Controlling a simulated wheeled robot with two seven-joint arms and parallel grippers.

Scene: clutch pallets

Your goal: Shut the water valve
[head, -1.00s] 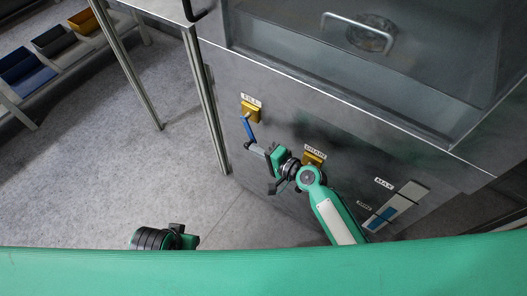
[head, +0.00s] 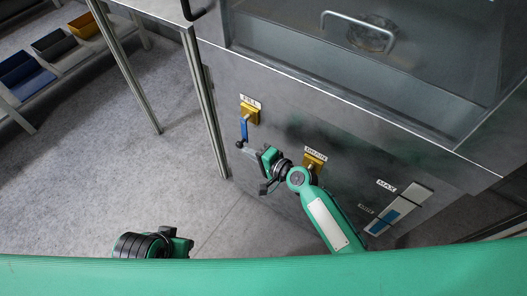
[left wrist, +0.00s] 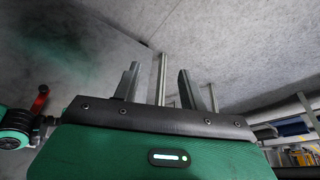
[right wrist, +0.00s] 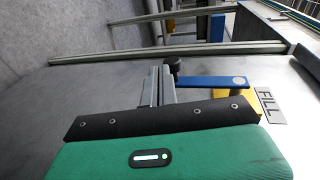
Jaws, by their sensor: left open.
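The fill valve (head: 249,112) is a brass body on the steel tank front under a FILL label. Its blue lever (head: 244,130) points down in the head view and ends in a black knob (head: 239,145). In the right wrist view the lever (right wrist: 212,83) runs sideways from the brass body to the knob (right wrist: 174,66). My right gripper (head: 251,151) has its fingers close together at the lever's knob end, with nothing seen between them. I cannot tell whether they touch the knob. My left gripper (left wrist: 157,85) is open and empty, away from the valve.
A second brass valve (head: 314,158) labelled DRAIN sits behind my right arm. A level gauge (head: 398,208) with blue in it and a MAX label is at right. Table legs (head: 205,100) stand left of the tank. Coloured bins (head: 85,27) lie far left. Floor between is clear.

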